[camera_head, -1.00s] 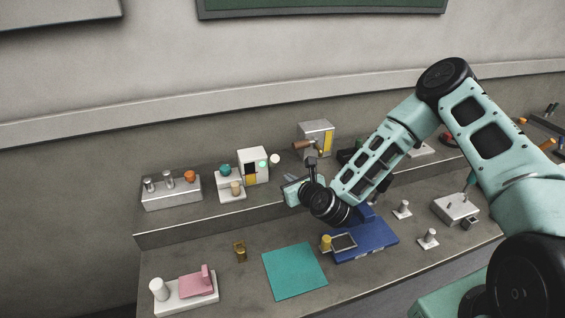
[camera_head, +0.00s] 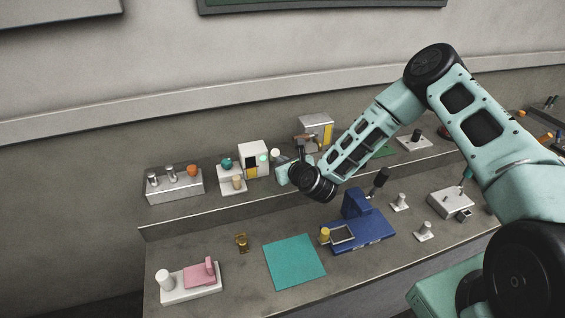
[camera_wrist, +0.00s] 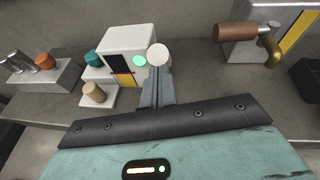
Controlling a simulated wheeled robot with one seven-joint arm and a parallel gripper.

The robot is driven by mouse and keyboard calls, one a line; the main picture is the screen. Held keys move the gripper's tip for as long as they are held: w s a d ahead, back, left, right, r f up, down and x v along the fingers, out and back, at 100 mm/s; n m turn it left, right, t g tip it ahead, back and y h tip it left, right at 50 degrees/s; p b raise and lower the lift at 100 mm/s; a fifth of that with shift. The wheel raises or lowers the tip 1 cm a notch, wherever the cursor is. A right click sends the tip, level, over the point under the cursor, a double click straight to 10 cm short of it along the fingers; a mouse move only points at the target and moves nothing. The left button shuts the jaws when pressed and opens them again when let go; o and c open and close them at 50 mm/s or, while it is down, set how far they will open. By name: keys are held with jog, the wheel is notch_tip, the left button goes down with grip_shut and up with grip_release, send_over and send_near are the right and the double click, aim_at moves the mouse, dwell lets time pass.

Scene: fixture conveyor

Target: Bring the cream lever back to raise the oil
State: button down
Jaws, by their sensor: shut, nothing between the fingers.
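The cream lever shows as a round cream knob (camera_head: 275,155) at the right side of a small white box (camera_head: 254,160) on the raised back shelf. In the wrist view the cream knob (camera_wrist: 157,54) stands just beyond my fingertips, and the lever's stem is hidden behind them. The white box (camera_wrist: 128,45) has a dark window with yellow in its lower part (camera_wrist: 124,79) and a green light (camera_wrist: 140,60). My gripper (camera_wrist: 157,74) is shut and empty, its fingers close to the knob. I cannot tell whether they touch. In the head view my gripper (camera_head: 281,168) is by the box's right side.
Right of the box is a grey unit (camera_head: 316,130) with a brown handle (camera_wrist: 236,32) and a yellow strip. A small stand with a tan peg (camera_wrist: 95,92) and a metal block with knobs (camera_head: 174,187) are left. A blue fixture (camera_head: 365,235) and teal mat (camera_head: 294,262) lie lower.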

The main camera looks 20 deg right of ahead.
jog(key=w+r+b, duration=0.1)
jog(key=w+b, duration=0.1)
jog(key=w+r+b, duration=0.1)
jog(key=w+r, duration=0.1)
jog(key=shift+w+r+b, duration=0.2)
jog(key=shift+w+b, duration=0.05)
jog(key=shift+b, duration=0.1)
jog(key=shift+w+r+b, duration=0.4)
jog(key=shift+w+b, duration=0.05)
jog(key=shift+w, duration=0.2)
jog(key=shift+w+r+b, duration=0.35)
jog(key=shift+w+b, duration=0.05)
jog(key=shift+w, duration=0.25)
